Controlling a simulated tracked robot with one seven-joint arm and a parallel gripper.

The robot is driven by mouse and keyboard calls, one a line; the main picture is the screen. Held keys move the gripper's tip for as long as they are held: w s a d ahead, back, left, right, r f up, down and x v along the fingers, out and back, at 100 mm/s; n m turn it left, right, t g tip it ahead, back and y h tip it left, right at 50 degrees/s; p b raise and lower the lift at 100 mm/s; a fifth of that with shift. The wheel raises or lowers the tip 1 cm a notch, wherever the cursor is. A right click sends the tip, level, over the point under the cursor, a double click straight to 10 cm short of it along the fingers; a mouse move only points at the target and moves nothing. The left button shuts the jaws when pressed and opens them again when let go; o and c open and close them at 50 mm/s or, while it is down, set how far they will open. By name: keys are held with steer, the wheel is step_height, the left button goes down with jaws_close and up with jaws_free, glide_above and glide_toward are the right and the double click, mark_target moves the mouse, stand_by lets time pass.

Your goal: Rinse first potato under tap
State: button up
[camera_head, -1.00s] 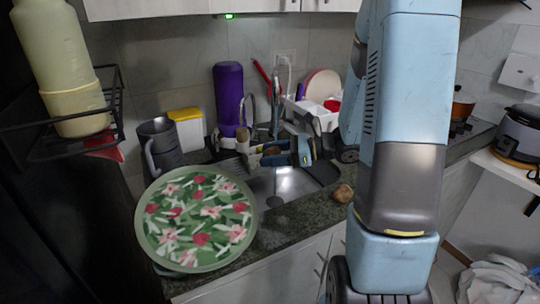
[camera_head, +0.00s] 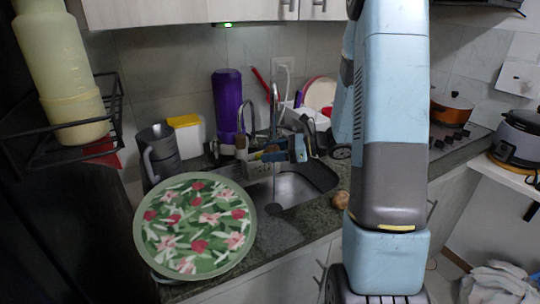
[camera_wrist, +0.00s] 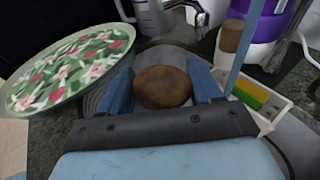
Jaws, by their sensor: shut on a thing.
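My gripper (camera_wrist: 162,88) is shut on a brown potato (camera_wrist: 163,86), with a blue finger on each side of it. In the head view my gripper (camera_head: 274,152) is over the sink (camera_head: 312,178); the potato is hard to make out there. A thin grey tap (camera_head: 274,98) rises behind the gripper. A thin stream of water (camera_head: 274,188) falls into the sink below. In the wrist view a pale blue streak (camera_wrist: 247,38), probably the water, passes close to the right finger, beside the potato. A second potato (camera_head: 341,200) lies on the counter's front edge.
A floral plate (camera_head: 196,228) covers the counter left of the sink. A grey jug (camera_head: 160,152), a purple bottle (camera_head: 228,104) and a white rack (camera_head: 318,120) stand around the back. A caddy with a sponge (camera_wrist: 262,98) is close to the right finger.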

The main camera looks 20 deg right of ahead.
steer(key=shift+w+d+f, duration=0.15)
steer(key=shift+w+d, duration=0.1)
steer(key=shift+w, duration=0.5)
steer(key=shift+w+d+f, duration=0.15)
steer(key=shift+w+d, duration=0.05)
steer(key=shift+w, duration=0.55)
steer(key=shift+w+d+f, duration=0.15)
steer(key=shift+w+d, duration=0.1)
steer(key=shift+w, duration=0.5)
steer(key=shift+d, duration=0.2)
steer(key=shift+s+d, duration=0.15)
steer(key=shift+d, duration=0.2)
steer(key=shift+a, duration=0.1)
steer(key=shift+a, duration=0.5)
steer(key=shift+d, duration=0.2)
steer(key=shift+d, duration=0.4)
